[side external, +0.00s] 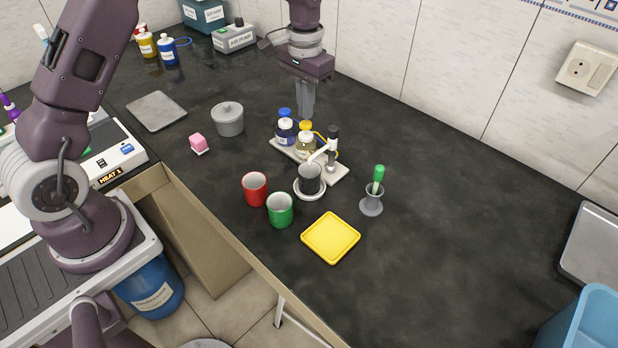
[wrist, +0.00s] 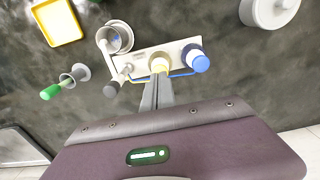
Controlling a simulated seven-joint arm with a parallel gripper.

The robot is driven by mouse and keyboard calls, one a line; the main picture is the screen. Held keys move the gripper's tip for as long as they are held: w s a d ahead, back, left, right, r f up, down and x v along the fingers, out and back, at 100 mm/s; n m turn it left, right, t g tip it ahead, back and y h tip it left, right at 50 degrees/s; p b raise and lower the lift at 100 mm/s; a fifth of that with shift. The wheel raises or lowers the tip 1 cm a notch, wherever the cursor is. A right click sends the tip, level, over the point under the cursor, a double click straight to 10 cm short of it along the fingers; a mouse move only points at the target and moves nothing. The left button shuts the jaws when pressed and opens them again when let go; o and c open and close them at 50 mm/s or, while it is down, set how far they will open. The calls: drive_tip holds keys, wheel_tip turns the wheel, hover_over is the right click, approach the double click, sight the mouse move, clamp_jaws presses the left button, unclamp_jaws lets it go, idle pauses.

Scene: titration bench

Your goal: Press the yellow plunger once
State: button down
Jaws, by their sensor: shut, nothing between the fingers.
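The yellow plunger (side external: 305,125) tops a clear bottle (side external: 305,145) on a pale stand (side external: 336,176), beside a bottle with a blue plunger (side external: 285,113). In the wrist view the yellow plunger (wrist: 159,65) lies just beyond my fingertips, with the blue plunger (wrist: 201,62) to its right. My gripper (side external: 305,116) is shut and empty, pointing down. Its tips look close above or behind the yellow plunger; the exact gap cannot be told. In the wrist view my gripper (wrist: 158,80) has its fingers together.
Red (side external: 255,188) and green (side external: 280,210) cups and a yellow tray (side external: 331,238) are nearer. A grey holder (side external: 371,204) with a green-topped item stands right.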

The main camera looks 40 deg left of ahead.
drive_tip(key=shift+f, duration=0.1)
drive_tip(key=shift+f, duration=1.35)
drive_tip(key=shift+r, duration=1.45)
drive_tip(key=shift+r, duration=3)
drive_tip(key=shift+r, duration=0.1)
